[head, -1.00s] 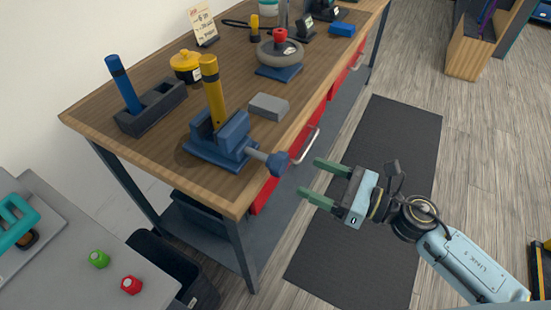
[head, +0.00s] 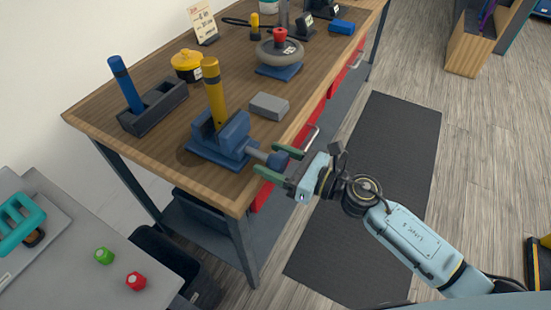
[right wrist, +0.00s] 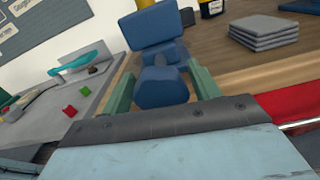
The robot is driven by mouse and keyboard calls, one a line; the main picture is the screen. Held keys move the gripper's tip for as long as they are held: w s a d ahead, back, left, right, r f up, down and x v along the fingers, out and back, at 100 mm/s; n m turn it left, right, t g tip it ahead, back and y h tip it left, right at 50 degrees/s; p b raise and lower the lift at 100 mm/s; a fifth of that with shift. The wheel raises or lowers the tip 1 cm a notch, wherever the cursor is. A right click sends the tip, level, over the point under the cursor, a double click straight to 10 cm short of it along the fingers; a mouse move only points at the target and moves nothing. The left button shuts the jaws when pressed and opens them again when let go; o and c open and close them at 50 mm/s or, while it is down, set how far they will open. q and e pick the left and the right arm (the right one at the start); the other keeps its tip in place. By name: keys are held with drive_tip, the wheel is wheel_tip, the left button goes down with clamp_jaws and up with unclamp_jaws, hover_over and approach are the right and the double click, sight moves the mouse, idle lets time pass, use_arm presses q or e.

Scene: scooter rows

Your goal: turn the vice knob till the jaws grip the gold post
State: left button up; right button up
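The blue vice (head: 218,143) stands at the front edge of the wooden bench. The gold post (head: 214,90) stands upright between its jaws; I cannot tell whether they touch it. The vice knob (head: 277,160) is on a grey screw pointing past the bench edge. My right gripper (head: 273,160) is open, with its green fingers on either side of the knob. In the right wrist view the blue knob (right wrist: 160,88) sits between the fingers, with small gaps showing. My left gripper is not in view.
A grey block (head: 269,106) and a dark holder with a blue post (head: 126,84) are near the vice. A yellow pot (head: 187,65) and a wheel on a blue base (head: 279,53) stand farther back. A grey table (head: 75,285) is at lower left.

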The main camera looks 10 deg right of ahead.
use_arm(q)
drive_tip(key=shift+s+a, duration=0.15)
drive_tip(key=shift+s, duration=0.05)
use_arm(e)
drive_tip(key=c, duration=0.7)
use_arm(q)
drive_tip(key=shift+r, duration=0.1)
use_arm(e)
drive_tip(key=shift+m, duration=0.4)
drive_tip(key=shift+m+p, duration=0.5)
drive_tip(key=shift+m, duration=0.4)
drive_tip(key=m+p, duration=0.1)
drive_tip(key=m, duration=0.1)
drive_tip(key=shift+m, duration=0.9)
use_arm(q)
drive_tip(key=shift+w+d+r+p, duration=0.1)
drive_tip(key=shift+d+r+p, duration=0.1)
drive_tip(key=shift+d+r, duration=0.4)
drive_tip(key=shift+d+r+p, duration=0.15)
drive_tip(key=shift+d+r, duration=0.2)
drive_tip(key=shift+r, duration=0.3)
use_arm(e)
drive_tip(key=shift+m, duration=0.3)
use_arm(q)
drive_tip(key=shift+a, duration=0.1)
